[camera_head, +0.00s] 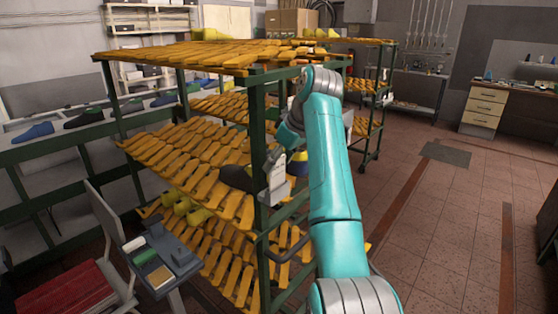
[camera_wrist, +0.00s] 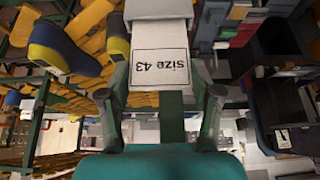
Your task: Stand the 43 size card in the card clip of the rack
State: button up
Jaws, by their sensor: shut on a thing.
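The size card (camera_wrist: 158,65) is white, with "size 43" in black print that appears upside down in the wrist view. My gripper (camera_wrist: 158,88) is shut on it, with a finger at either side of the card. The card cannot be told clearly from the grey gripper there. I cannot make out the card clip in either view.
A chair with a red seat (camera_head: 75,293) stands at the lower left. The tiled floor (camera_head: 440,220) is open at the right.

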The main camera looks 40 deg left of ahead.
jog(key=shift+f, duration=1.3)
dwell(0.5)
jog(key=o, duration=1.3)
jog(key=shift+o, duration=0.6)
jog(key=shift+d+r, duration=0.1)
jog(key=shift+r, duration=0.1)
jog(key=shift+a+v, duration=0.15)
jog(key=shift+v, duration=0.75)
jog(key=shift+a+v, duration=0.1)
jog(key=shift+v, duration=0.85)
jog(key=shift+r, duration=0.15)
